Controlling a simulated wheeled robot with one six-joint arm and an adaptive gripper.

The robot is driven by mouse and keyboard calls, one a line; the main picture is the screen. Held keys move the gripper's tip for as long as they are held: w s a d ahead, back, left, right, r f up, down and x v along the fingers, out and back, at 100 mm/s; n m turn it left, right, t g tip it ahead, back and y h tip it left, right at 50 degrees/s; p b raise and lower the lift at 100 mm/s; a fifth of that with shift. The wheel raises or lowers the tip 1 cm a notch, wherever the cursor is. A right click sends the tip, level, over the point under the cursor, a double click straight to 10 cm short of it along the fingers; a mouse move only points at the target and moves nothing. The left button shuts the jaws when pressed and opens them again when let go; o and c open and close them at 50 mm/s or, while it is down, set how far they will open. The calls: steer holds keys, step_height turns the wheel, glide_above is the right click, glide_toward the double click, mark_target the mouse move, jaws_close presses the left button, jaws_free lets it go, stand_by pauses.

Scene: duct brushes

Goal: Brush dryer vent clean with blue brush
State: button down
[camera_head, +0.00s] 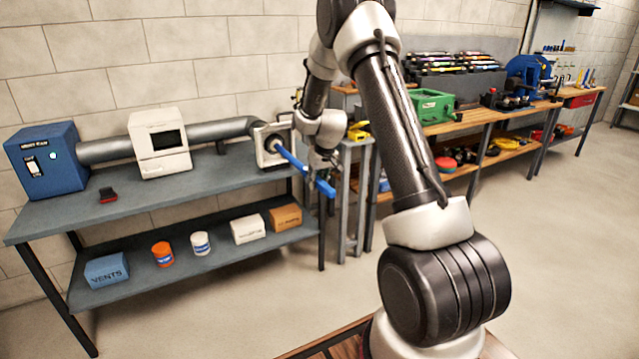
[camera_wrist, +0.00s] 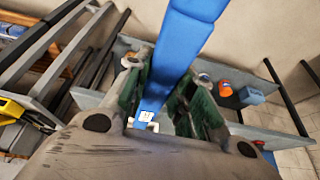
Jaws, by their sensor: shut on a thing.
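The blue brush (camera_head: 291,160) is a long blue rod; its far end reaches the round opening of the white dryer vent box (camera_head: 262,157) at the right end of the grey bench. Whether its tip is inside the opening is too small to tell. My gripper (camera_head: 322,172) is shut on the brush near its handle end, in front of the vent. In the wrist view, the blue brush handle (camera_wrist: 172,75) runs up between the two green-padded fingers of my gripper (camera_wrist: 160,100). The vent opening is not visible in the wrist view.
A grey duct (camera_head: 225,130) joins the vent to a white box with a dark screen (camera_head: 160,142) and a blue unit (camera_head: 46,160). A small dark-red object (camera_head: 108,196) lies on the bench. The lower shelf holds boxes and jars.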

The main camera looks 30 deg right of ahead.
mark_target(292, 157)
steer(key=w, duration=2)
steer(key=shift+a, duration=0.35)
steer(key=s, duration=2.2)
steer(key=shift+s+d, duration=0.4)
steer(key=w, duration=2.3)
steer(key=shift+a+r, duration=0.1)
steer(key=shift+a, duration=0.3)
steer(key=shift+s, duration=0.1)
